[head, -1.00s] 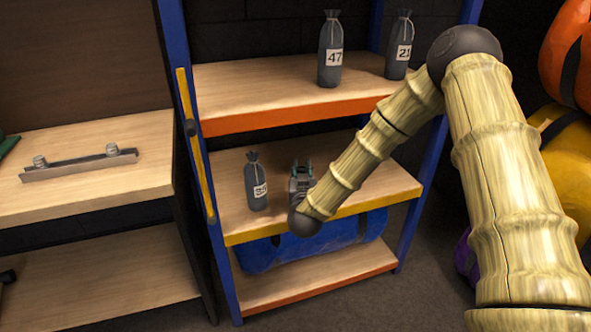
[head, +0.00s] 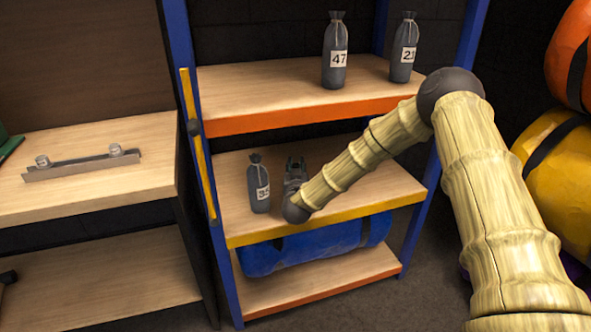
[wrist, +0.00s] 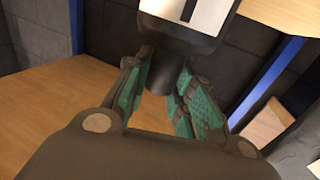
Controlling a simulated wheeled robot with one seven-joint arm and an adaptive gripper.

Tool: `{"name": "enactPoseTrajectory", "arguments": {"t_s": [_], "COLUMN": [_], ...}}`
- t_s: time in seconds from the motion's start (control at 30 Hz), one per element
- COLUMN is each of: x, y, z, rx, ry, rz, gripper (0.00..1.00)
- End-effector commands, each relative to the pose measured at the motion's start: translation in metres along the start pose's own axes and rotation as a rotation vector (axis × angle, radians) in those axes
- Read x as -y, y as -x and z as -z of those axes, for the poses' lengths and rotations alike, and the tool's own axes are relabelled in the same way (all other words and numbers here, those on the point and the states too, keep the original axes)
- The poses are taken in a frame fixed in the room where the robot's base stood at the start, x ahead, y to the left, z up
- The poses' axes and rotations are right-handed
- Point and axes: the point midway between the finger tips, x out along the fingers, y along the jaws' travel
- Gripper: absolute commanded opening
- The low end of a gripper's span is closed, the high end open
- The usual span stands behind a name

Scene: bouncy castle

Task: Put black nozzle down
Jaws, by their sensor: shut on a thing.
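My gripper (head: 295,165) is over the middle shelf (head: 335,193), just right of a grey tied bag (head: 259,188) with a number label. In the wrist view, the green-padded fingers of my gripper (wrist: 165,66) are shut around the narrow end of a dark piece. I take this to be the black nozzle (wrist: 183,44). Its wider part, with a white label, runs out of the top of the picture. In the head view the nozzle is too small and dark to tell from my gripper. Whether it touches the shelf I cannot tell.
Two labelled grey bags (head: 335,55) (head: 403,50) stand on the upper shelf (head: 290,95). A blue roll (head: 315,245) lies on the bottom shelf. A table (head: 95,190) with a metal bar (head: 82,165) stands left. The middle shelf is clear on its right.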

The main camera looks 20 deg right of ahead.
Motion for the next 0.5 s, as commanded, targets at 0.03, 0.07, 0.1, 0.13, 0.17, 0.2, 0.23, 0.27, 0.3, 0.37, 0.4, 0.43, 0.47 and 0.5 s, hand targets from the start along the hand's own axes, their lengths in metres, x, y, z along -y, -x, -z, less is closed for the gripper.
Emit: {"name": "enactPoseTrajectory", "arguments": {"t_s": [0.03, 0.07, 0.1, 0.13, 0.17, 0.2, 0.23, 0.27, 0.3, 0.37, 0.4, 0.43, 0.47, 0.5], "x": [0.0003, 0.0005, 0.0006, 0.0006, 0.0005, 0.0005, 0.0004, 0.0004, 0.0003, 0.0003, 0.0002, 0.0, 0.0, 0.0], "y": [-0.0002, -0.0001, -0.0001, -0.0001, -0.0001, -0.0001, -0.0001, -0.0001, 0.0, 0.0, 0.0, 0.0001, 0.0001, 0.0001], "z": [-0.0029, -0.0033, -0.0032, -0.0029, -0.0028, -0.0028, -0.0028, -0.0028, -0.0034, -0.0049, -0.006, -0.0056, -0.0056, -0.0055], "rx": [-0.001, -0.001, -0.001, -0.002, -0.002, -0.002, -0.002, -0.002, -0.001, -0.001, -0.001, -0.001, -0.001, -0.001], "ry": [-0.001, -0.001, -0.001, -0.001, -0.001, -0.001, -0.001, -0.001, 0.0, 0.0, 0.0, -0.001, -0.001, -0.001], "rz": [0.0, 0.0, 0.0, 0.0, 0.0, 0.0, 0.0, 0.0, 0.0, 0.0, 0.0, 0.0, 0.0, 0.0], "gripper": [0.0, 0.0, 0.0, 0.0, 0.0, 0.0, 0.0, 0.0, 0.0, 0.0, 0.0, 0.29, 0.35, 0.42]}}
